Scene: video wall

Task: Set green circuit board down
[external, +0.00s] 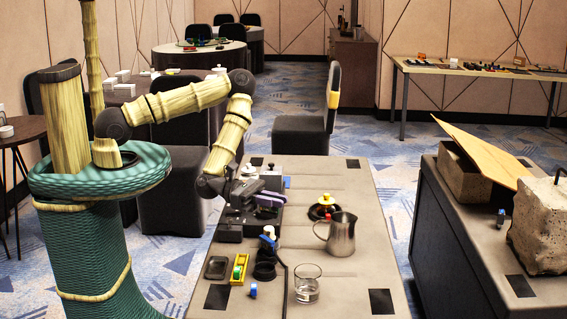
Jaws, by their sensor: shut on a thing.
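My gripper (240,192) is low over the far left part of the grey table (335,183), among dark fixtures. Its fingers are small and dark and blend with what is behind them. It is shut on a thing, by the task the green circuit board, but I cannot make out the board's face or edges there. I cannot tell whether the held thing touches anything below. A small green piece (240,266) lies in a yellow tray at the near left; it is too small to identify.
A purple item (270,199) lies beside my gripper. A metal pitcher (340,234), a glass (307,285) and a black tray (217,267) stand nearer. A dark cable runs past the glass. The table's right side is mostly clear.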

